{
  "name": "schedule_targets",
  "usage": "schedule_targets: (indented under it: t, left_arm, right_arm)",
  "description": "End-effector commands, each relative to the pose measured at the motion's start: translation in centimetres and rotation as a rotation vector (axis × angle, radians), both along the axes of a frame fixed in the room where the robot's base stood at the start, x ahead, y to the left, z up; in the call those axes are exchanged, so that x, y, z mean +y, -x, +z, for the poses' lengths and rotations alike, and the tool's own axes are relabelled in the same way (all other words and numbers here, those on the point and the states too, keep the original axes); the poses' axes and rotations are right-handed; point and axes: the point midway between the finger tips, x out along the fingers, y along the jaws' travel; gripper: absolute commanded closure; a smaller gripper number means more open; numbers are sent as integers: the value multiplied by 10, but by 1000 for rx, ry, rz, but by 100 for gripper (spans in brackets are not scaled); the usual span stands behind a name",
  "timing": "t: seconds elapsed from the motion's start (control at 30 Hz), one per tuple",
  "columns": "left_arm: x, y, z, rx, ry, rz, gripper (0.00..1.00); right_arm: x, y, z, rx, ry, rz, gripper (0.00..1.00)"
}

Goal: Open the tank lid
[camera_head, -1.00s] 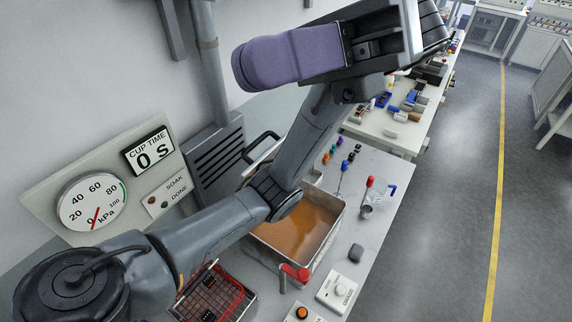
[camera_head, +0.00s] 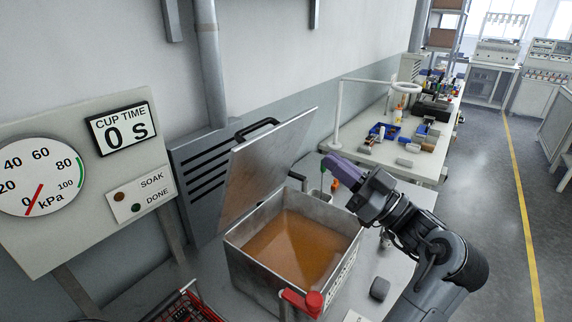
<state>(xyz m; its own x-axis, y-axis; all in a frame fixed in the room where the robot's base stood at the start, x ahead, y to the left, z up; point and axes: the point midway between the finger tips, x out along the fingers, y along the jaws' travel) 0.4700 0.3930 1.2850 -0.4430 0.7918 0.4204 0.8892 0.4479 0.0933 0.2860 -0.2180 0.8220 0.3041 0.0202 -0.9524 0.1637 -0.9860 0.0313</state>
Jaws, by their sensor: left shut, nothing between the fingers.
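The metal tank (camera_head: 345,262) stands on the bench with orange-brown liquid inside. Its lid (camera_head: 262,172) stands up, hinged open at the tank's wall side and tilted back. The lid's dark handle (camera_head: 256,128) is at its top edge.
A red-handled lever (camera_head: 302,300) is at the tank's near corner. A wire basket (camera_head: 180,309) with a red handle sits at lower left. The gauge panel (camera_head: 75,180) stands at left. A second bench (camera_head: 385,155) with parts and a lamp lies beyond.

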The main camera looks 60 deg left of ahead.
Motion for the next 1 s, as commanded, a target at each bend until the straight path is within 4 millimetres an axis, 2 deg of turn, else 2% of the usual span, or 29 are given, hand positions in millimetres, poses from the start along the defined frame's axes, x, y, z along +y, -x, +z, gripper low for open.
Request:
schedule_targets:
  t: [0.03,0.1,0.23,0.5,0.77,1.0]
  left_arm:
    - [-1,-1,-18,20,38,-2,100]
    - [-2,-1,-30,39,73,3,100]
    - [0,1,-37,53,103,6,100]
    - [19,12,-24,54,103,8,100]
    - [61,34,-5,54,100,11,100]
    - [93,50,5,54,100,10,100]
  right_arm:
    - [-1,0,-8,0,2,1,57]
    - [-1,0,-9,-1,5,3,57]
    - [-2,0,-6,-1,8,6,57]
    - [-2,0,25,-2,8,6,57]
    - [-1,0,60,-4,4,3,57]
    - [0,0,76,-3,-2,-1,57]
